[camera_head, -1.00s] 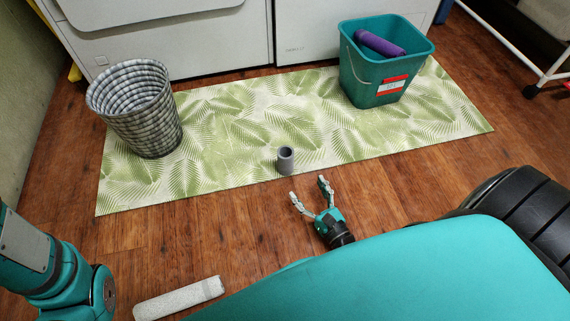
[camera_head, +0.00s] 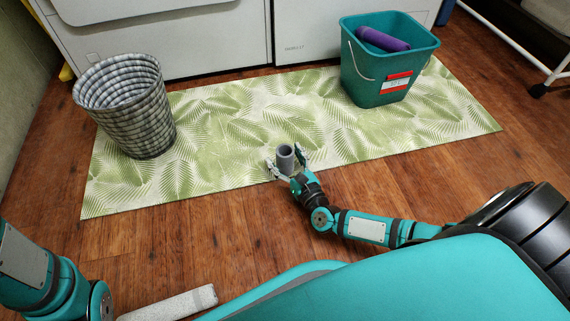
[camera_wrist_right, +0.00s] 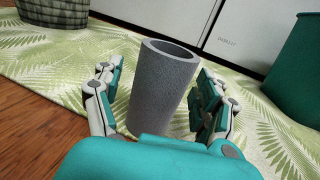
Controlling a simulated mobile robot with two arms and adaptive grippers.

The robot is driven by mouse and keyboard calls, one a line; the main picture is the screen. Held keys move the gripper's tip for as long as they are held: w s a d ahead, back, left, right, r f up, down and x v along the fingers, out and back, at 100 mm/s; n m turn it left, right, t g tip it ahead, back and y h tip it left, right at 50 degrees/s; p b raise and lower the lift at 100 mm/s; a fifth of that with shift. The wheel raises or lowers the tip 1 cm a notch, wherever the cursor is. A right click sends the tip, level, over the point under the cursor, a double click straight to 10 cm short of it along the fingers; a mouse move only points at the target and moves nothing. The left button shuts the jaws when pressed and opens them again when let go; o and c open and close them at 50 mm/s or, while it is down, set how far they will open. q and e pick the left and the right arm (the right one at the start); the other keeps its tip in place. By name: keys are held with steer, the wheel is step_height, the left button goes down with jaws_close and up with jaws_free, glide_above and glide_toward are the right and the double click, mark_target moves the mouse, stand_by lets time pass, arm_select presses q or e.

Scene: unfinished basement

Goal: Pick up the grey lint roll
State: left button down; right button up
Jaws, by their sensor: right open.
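The grey lint roll (camera_head: 285,157) is a short hollow cylinder standing upright near the front edge of the leaf-patterned mat. My right gripper (camera_head: 286,162) is open, with its fingers on either side of the roll. In the right wrist view the grey lint roll (camera_wrist_right: 162,88) stands between the two fingers of the right gripper (camera_wrist_right: 158,100), leaning a little in the picture. A small gap shows at the left finger; the right finger is very close, and contact there is unclear. My left arm enters at the lower left of the head view, but its gripper is out of view.
The green leaf mat (camera_head: 230,150) lies on the wooden floor. A grey woven basket (camera_head: 128,110) stands on its left. A teal bucket (camera_head: 385,85) holding a purple roll (camera_head: 383,39) stands on its right. A whitish roll (camera_head: 175,305) lies on the floor at the bottom. White appliances (camera_head: 170,45) stand behind.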

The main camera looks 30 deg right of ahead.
steer(key=c, duration=1.2)
steer(key=shift+c, duration=0.2)
